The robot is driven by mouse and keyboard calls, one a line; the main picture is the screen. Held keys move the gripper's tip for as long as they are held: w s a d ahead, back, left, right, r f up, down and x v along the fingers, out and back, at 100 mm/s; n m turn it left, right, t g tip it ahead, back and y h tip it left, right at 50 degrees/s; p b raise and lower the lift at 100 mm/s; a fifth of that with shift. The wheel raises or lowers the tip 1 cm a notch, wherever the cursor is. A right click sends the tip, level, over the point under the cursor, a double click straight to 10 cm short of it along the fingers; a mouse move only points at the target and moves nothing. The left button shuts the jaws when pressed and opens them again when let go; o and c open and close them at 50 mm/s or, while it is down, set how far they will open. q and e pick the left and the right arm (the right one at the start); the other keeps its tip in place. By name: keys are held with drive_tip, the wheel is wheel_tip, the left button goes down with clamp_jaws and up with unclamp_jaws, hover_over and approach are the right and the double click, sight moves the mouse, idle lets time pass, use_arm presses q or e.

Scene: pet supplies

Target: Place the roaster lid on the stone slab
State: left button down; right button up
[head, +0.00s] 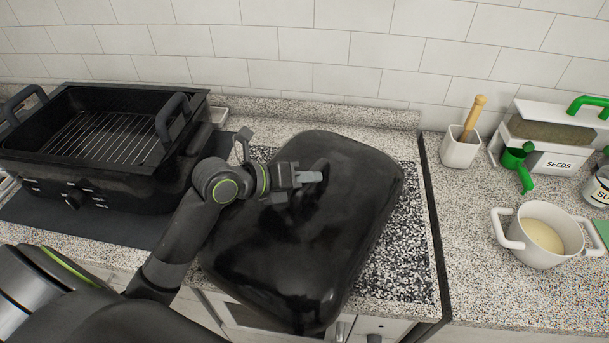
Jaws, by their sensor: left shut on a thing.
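The roaster lid (345,225) is large, black and glossy with rounded corners. It is over the speckled stone slab (395,262) in the head view and covers most of it. The lid's near edge reaches past the counter's front edge. I cannot tell whether the lid touches the slab or is held above it. My left gripper (308,178) is shut on the lid's handle near the top middle of the lid. The handle is mostly hidden by the gripper. The slab shows mainly along the lid's right side. My right gripper is not in view.
The open black roaster (75,185) with a wire rack stands on a dark mat at the left. At the right are a white pot (515,250), a seeds box (547,160), a green scoop (520,165) and a mortar (460,150) with a pestle. A tiled wall closes the back.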

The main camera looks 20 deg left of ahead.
use_arm(q)
drive_tip(key=c, duration=1.6)
unclamp_jaws()
drive_tip(key=o, duration=0.4)
drive_tip(key=shift+c, duration=0.2)
drive_tip(key=shift+r, duration=0.1)
